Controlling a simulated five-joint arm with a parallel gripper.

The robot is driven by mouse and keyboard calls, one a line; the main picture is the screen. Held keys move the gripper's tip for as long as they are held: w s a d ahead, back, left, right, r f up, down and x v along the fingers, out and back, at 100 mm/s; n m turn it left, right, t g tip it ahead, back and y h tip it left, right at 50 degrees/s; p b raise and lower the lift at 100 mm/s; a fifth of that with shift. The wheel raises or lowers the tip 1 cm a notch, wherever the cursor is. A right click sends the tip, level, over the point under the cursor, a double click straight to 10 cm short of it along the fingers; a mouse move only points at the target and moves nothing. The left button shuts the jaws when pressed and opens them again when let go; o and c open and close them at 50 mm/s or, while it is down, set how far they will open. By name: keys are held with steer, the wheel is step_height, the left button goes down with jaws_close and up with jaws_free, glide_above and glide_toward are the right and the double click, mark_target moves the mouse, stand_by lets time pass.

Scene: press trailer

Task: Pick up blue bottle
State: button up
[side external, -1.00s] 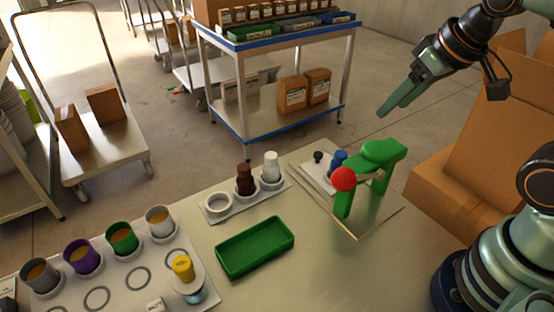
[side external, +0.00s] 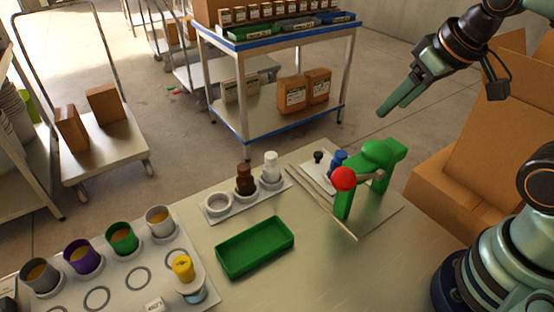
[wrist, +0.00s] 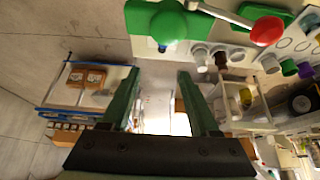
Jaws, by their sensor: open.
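The blue bottle (side external: 337,160) stands on a light plate at the back of the table, left of and partly hidden by the green press (side external: 378,160) with its red ball handle. Only a bit of blue shows beside the green press in the wrist view (wrist: 163,48). My gripper (side external: 383,112) hangs in the air above and to the right of the press, well apart from the bottle. In the wrist view my gripper (wrist: 159,75) is open, with nothing between its fingers.
A green tray (side external: 255,247) lies mid-table. Several cups stand front left. Cardboard boxes (side external: 490,165) are at right. The front table middle is clear.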

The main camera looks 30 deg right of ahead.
steer(key=o, duration=0.4)
step_height(320, 180, up, 6)
steer(key=f, duration=0.1)
steer(key=m+g, duration=0.6)
steer(key=m, duration=1.2)
glide_above(342, 154)
step_height(342, 154, down, 21)
steer(key=shift+w+f, duration=0.15)
steer(key=shift+f, duration=2.85)
